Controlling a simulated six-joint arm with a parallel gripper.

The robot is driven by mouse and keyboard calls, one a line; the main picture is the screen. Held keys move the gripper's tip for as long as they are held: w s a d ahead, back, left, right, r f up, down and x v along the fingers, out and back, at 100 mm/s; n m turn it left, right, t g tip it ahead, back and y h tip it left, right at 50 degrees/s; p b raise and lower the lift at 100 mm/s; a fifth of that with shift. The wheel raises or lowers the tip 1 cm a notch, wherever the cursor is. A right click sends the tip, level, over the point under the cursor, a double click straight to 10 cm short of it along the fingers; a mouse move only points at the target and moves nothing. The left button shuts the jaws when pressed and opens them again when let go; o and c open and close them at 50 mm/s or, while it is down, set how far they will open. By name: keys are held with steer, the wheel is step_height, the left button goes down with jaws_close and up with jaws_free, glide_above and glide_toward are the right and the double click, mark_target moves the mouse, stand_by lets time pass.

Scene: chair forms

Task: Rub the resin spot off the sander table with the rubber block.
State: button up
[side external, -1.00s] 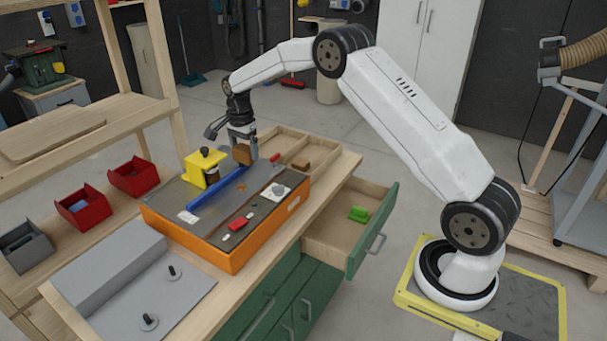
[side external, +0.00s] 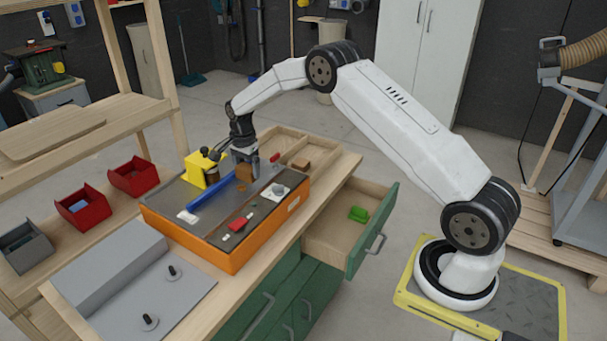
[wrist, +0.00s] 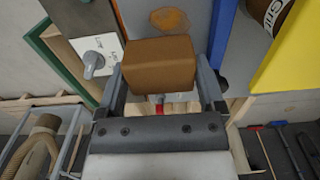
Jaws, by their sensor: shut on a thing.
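My gripper (side external: 245,164) is shut on a brown rubber block (side external: 244,174), low over the sander table (side external: 205,228). The wrist view shows the block (wrist: 158,66) between the two fingers of my gripper (wrist: 161,80). The resin spot (wrist: 170,19) is an amber-brown patch on the grey table top, just beyond the block in that view. The block does not cover the visible part of the spot. I cannot tell whether the block touches the table.
A blue fence (side external: 212,191) and a yellow guard (side external: 196,170) stand beside the block. A switch plate (side external: 276,191) and a red piece (side external: 238,224) are on the table's near side.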

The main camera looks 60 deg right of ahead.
mark_target(239, 194)
steer(key=shift+f, duration=0.85)
steer(key=shift+a+f, duration=0.55)
steer(key=shift+a, duration=0.05)
steer(key=shift+c, duration=1.2)
steer(key=shift+a, duration=1.5)
steer(key=shift+d, duration=2.2)
steer(key=shift+a, duration=2.25)
step_height(239, 194, up, 8)
steer(key=shift+d+r, duration=0.15)
